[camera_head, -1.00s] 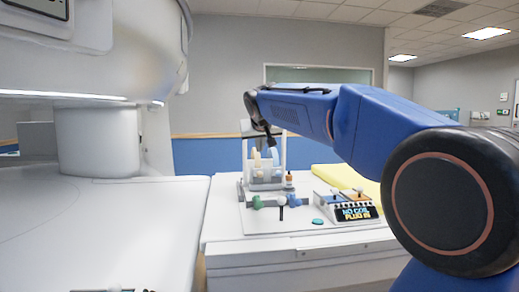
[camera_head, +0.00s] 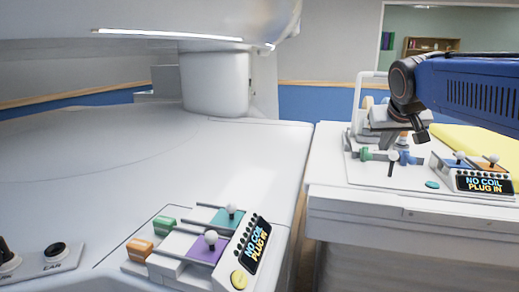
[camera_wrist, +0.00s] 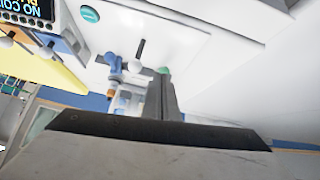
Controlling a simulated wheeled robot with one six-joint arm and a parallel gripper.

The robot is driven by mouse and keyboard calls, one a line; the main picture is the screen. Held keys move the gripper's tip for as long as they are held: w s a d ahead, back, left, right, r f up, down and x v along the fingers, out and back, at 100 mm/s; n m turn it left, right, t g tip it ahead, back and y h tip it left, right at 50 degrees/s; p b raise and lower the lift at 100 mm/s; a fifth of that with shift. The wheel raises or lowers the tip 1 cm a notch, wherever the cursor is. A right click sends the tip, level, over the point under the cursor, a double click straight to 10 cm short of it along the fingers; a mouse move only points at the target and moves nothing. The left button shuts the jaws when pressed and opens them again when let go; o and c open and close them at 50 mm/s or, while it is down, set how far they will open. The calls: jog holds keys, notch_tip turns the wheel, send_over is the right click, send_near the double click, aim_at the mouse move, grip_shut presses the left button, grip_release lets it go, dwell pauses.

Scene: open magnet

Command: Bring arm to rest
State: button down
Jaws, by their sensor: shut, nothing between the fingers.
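My blue arm (camera_head: 470,88) reaches in from the right edge of the head view, bent down at a dark joint over the bench. My gripper (camera_wrist: 161,84) shows in the wrist view with its grey fingers together and nothing between them. It hangs above the bench (camera_head: 345,200); its fingertips are hard to make out in the head view. No contact with anything shows.
The magnet's bed (camera_head: 130,190) fills the left and middle. A console (camera_head: 205,245) with levers and a "NO COIL PLUG IN" screen sits at its front. The bench holds a similar console (camera_head: 480,172), green and blue fittings (camera_head: 368,154) and a yellow pad (camera_head: 475,138).

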jog(key=s+a+f+n+g+y, duration=0.1)
jog(key=s+a+f, duration=0.2)
jog(key=s+f, duration=0.9)
jog(key=s+a+f+g+y, duration=0.1)
jog(key=s+a+f+g, duration=0.1)
jog(key=s+f, duration=1.1)
jog(key=s, duration=0.3)
jog(key=shift+a+f+n+y, duration=0.25)
jog(key=shift+a+n+y, duration=0.05)
jog(key=shift+a+n, duration=0.1)
